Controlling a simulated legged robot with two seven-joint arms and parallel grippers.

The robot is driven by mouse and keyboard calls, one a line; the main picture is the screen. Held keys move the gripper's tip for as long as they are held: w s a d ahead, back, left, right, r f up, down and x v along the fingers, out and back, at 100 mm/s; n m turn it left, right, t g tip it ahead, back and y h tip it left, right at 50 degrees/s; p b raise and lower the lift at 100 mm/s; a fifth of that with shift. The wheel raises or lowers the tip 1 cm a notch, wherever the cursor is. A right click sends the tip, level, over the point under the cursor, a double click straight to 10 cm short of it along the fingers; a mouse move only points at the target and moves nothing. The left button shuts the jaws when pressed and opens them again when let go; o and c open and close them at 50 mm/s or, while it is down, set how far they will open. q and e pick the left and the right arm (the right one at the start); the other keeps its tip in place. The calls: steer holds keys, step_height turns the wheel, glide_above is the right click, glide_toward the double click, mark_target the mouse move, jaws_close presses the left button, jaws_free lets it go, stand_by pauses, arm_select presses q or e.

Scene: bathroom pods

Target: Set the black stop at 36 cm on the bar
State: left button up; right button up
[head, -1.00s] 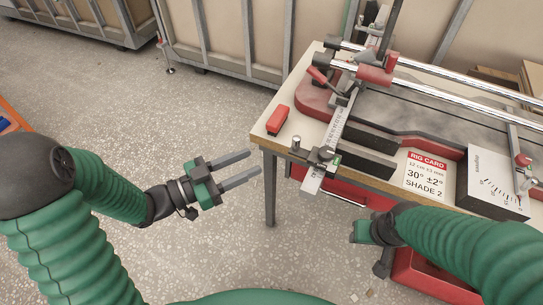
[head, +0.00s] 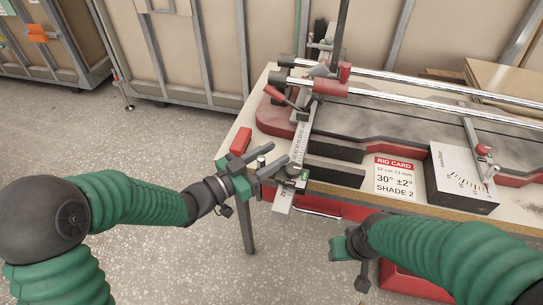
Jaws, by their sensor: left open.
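The bar (head: 299,145) is a pale ruler-like scale running from the red-and-grey rig toward the table's front edge. Its marks are too small to read. The black stop (head: 292,183) appears as a dark body with a green patch near the bar's front end; a long dark block lies just right of it. My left gripper (head: 276,154) is open and empty, its grey fingers pointing right at the stop's left side, by a small silver knob (head: 261,161). Contact cannot be told. My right gripper (head: 350,252) is low in front of the table, its jaws unclear.
A red block (head: 241,140) lies on the table's left corner, behind my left gripper. A rig card (head: 396,180) reads 30° ±2°, SHADE 2; its small line seems to say 12 cm. A white-faced dial box (head: 463,178) stands right. Two chrome rails (head: 420,83) cross behind.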

arm_select(q)
jaws_close()
stand_by(1.4)
